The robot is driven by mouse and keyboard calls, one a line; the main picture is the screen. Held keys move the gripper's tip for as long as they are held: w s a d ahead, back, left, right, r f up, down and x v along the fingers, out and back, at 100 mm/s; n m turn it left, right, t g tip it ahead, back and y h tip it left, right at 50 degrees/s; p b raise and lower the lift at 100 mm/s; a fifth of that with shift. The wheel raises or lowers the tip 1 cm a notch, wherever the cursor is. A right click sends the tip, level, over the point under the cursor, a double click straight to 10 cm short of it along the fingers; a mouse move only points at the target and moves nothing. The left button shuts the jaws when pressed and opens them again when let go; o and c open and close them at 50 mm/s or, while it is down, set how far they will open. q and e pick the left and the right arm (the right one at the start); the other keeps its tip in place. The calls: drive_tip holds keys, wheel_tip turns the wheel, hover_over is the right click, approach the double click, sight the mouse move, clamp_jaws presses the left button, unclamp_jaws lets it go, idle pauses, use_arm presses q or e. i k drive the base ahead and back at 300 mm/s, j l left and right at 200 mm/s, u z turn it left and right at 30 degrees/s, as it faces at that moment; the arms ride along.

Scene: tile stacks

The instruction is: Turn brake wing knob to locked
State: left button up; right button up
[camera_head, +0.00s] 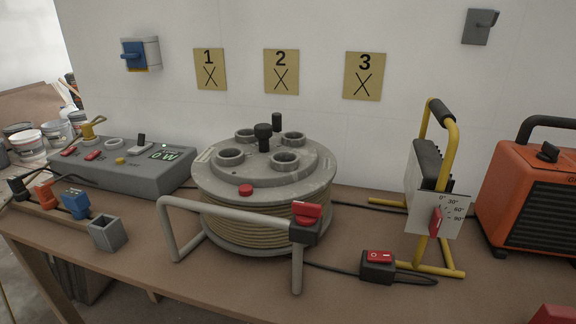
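A cable reel (262,200) stands in the middle of the workbench, with cable wound under its grey round top. A grey tube frame (225,209) runs across its front. A red wing knob (307,211), which looks like the brake knob, sits on a dark block (305,233) at the frame's right corner. Its wings look roughly level and slightly tilted; I cannot read any locked or unlocked mark. Neither of my grippers shows in this view.
A yellow-framed lamp (447,150) with an angle plate and red knob stands right of the reel. A red rocker switch (378,258) lies in front. An orange heater (530,195) is far right, a grey control box (130,168) left. A small grey open box (108,235) sits front left.

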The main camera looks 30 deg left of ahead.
sight(307, 214)
drive_tip(key=i+j+u, duration=0.1)
drive_tip(key=u, duration=0.75)
drive_tip(key=j+z, duration=0.5)
drive_tip(key=j, duration=0.3)
